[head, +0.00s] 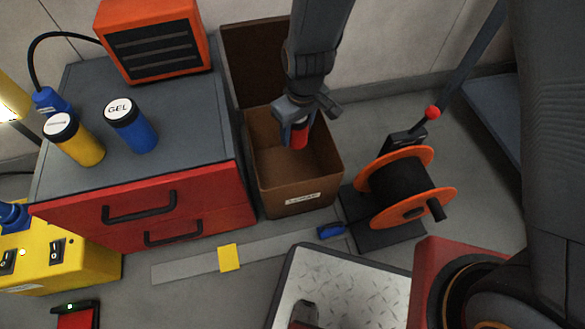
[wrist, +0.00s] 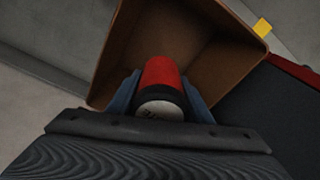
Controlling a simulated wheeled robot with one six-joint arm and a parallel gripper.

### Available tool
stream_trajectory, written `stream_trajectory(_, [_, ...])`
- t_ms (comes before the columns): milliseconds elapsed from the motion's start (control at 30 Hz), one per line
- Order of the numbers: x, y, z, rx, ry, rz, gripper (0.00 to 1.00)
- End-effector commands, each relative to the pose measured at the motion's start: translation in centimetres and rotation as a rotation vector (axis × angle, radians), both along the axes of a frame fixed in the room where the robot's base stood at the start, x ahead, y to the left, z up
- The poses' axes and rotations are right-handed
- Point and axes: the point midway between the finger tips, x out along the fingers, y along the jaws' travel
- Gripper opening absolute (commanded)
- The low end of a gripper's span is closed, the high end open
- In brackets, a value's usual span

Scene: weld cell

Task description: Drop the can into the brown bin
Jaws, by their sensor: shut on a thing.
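The can is red with a white lettered end; it shows between my fingers in the wrist view (wrist: 161,82) and partly below my gripper in the head view (head: 299,136). My gripper (head: 294,122) is shut on the can and holds it over the opening of the brown bin (head: 297,187). The bin has a pale label on its front and stands on the floor right of the red cabinet. In the wrist view the bin's inside (wrist: 215,50) looks empty where it shows; part is hidden by the can and my gripper.
A cabinet with red drawers (head: 150,213) bears a yellow can (head: 83,146), a blue can (head: 134,131) and an orange heater-like box (head: 155,40). A cable reel with orange rims (head: 408,190) stands right of the bin. A taller brown panel (head: 250,65) rises behind the bin.

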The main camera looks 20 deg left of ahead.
Motion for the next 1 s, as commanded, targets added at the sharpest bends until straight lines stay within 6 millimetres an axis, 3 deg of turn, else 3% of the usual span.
stream_trajectory(300, [0.1,0.0,-3.4,0.0,0.0,-0.001,0.13])
stream_trajectory(700, [0.0,0.0,-3.8,0.001,0.0,-0.002,0.13])
stream_trajectory(733, [0.0,0.0,-3.8,0.001,0.0,-0.001,0.49])
stream_trajectory(833, [0.0,0.0,-3.8,0.001,0.0,-0.001,0.66])
stream_trajectory(1000, [0.0,0.0,-3.8,0.001,0.0,-0.001,0.68])
